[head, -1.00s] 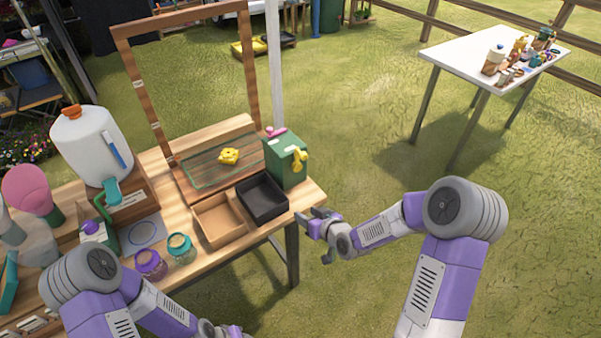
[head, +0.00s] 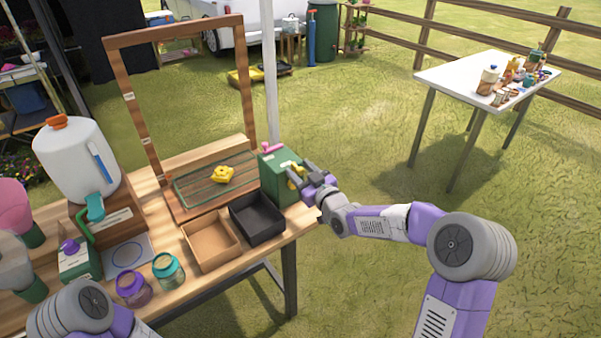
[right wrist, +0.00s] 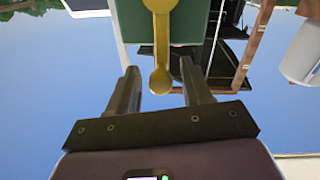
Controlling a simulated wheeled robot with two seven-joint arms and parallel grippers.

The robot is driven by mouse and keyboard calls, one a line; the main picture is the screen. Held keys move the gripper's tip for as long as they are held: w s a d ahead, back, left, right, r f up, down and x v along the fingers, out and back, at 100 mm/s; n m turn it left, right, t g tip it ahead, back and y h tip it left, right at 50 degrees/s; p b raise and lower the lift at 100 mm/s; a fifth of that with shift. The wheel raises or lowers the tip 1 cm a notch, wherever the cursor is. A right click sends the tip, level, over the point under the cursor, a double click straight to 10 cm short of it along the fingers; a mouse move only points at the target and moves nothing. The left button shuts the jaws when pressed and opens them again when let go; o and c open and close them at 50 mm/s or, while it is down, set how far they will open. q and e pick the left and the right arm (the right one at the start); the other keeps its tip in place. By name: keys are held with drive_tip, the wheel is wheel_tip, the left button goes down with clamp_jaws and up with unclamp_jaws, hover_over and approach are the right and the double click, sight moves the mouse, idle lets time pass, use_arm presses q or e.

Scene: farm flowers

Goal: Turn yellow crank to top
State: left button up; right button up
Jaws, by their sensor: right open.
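The green box (head: 277,175) stands at the right end of the wooden bench, with the yellow crank (head: 294,177) on its right-facing side. My right gripper (head: 305,178) is at the crank and partly covers it. In the right wrist view, which appears upside down, the crank (right wrist: 161,35) runs down the picture from the green box (right wrist: 190,25). Its rounded end lies between the two dark fingers of my open right gripper (right wrist: 158,72), with gaps on both sides. My left gripper is out of view; only my left arm shows at lower left.
A black tray (head: 279,227) and a tan tray (head: 190,236) sit in front of the box. A wooden frame (head: 246,75) stands behind. Two jars, a white jug (head: 70,150) and other items fill the bench's left. Grass right of the bench is open.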

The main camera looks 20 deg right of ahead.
drive_tip(key=shift+w+a, duration=0.1)
drive_tip(key=shift+w, duration=0.1)
drive_tip(key=shift+c, duration=0.3)
clamp_jaws()
